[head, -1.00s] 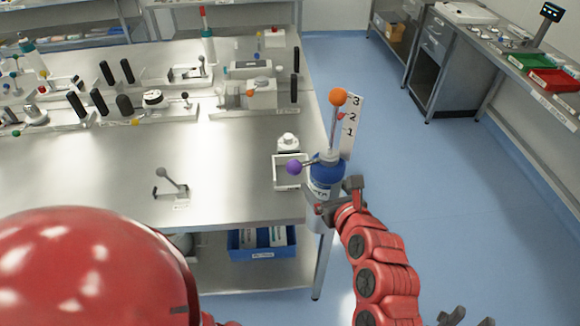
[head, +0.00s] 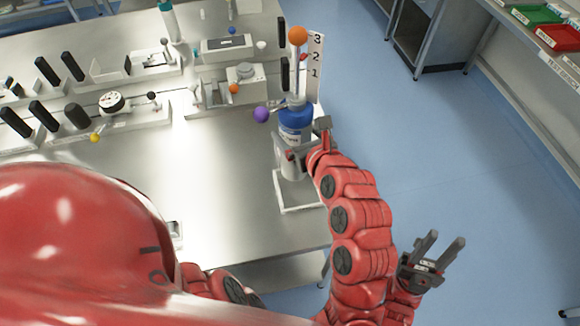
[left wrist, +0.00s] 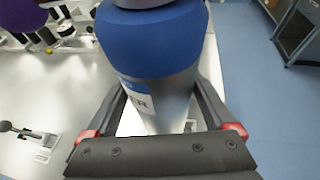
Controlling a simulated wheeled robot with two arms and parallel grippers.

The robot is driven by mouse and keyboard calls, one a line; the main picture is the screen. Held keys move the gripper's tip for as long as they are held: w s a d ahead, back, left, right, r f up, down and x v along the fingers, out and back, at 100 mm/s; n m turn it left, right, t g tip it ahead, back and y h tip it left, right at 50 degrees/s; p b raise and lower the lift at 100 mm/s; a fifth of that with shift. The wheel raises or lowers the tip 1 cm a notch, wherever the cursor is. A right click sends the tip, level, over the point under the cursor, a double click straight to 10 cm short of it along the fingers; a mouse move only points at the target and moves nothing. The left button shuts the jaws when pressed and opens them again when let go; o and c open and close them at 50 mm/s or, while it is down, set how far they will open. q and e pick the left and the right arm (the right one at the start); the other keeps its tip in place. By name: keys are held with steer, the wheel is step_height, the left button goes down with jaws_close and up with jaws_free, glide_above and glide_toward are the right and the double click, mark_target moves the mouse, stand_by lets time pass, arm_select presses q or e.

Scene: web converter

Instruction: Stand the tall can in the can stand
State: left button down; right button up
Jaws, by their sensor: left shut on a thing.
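The tall can has a blue upper part (head: 296,120) and a silver lower body. It appears upright. My left gripper (head: 298,150) is shut around its body, and the left wrist view shows the can (left wrist: 150,50) between the two fingers. A thin rod with an orange ball, a purple ball and a white 1-2-3 strip show at the can's top. A white open frame (head: 300,208), apparently the can stand, is at the table's right edge, just below the can in the picture. The can's bottom is hidden, so contact cannot be told. My right gripper (head: 443,246) is open and empty.
The steel table (head: 215,165) is bare left of the can. Racks with black handles (head: 45,118) and a white device (head: 243,88) stand farther back. Blue floor (head: 420,150) is clear at right. A green tray (head: 538,14) and a red tray (head: 558,37) are on the far bench.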

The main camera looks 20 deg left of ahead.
arm_select(q)
steer(key=f+p, duration=0.1)
steer(key=f, duration=0.4)
steer(key=shift+s+f+p, duration=0.1)
steer(key=shift+s+p, duration=0.1)
steer(key=shift+p, duration=0.15)
step_height(320, 180, down, 4)
steer(key=shift+d+r+p, duration=0.15)
steer(key=shift+r+p, duration=0.1)
steer(key=shift+p, duration=0.3)
steer(key=shift+f, duration=0.3)
steer(key=shift+f+b, duration=0.2)
steer(key=shift+b, duration=0.15)
jaws_free()
steer(key=shift+r, duration=0.1)
